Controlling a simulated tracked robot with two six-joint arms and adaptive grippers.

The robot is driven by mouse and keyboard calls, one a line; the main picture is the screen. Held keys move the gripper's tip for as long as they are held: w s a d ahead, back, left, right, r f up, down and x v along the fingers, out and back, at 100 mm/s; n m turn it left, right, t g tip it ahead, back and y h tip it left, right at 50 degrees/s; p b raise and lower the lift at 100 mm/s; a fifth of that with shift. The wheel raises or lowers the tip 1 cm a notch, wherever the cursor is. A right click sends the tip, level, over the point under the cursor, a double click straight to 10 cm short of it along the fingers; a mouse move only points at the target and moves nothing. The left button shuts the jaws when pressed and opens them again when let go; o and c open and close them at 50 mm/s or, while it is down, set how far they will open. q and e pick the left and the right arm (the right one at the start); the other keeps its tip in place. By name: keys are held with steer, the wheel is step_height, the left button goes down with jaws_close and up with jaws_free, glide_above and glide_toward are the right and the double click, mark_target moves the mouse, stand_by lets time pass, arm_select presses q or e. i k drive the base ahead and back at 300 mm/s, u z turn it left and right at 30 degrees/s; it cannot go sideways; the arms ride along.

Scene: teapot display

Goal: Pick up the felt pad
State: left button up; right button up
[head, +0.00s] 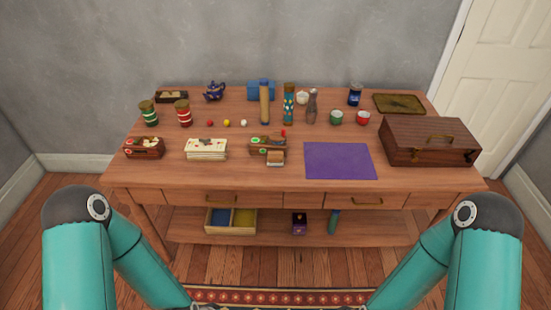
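A flat purple rectangle (339,161), which looks like the felt pad, lies on the front right part of the wooden table (240,174). Its whole top is bare. My two arms come in at the lower left and lower right, in front of the table. Nothing of mine touches the pad.
A wooden case (430,142) stands close right of the pad. A small wooden box (267,145) and a tan block (275,158) are left of it. Cups, bottles, tins and a blue teapot (214,91) stand behind. Drawers and a lower shelf (270,235) are below.

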mark_target(274, 157)
steer(key=z, duration=0.85)
steer(key=i, duration=0.15)
steer(key=u, duration=3)
steer(key=k, duration=1)
steer(key=z, duration=0.85)
steer(key=i, duration=0.9)
steer(key=z, duration=0.5)
steer(key=i, duration=0.55)
steer(key=u, duration=0.25)
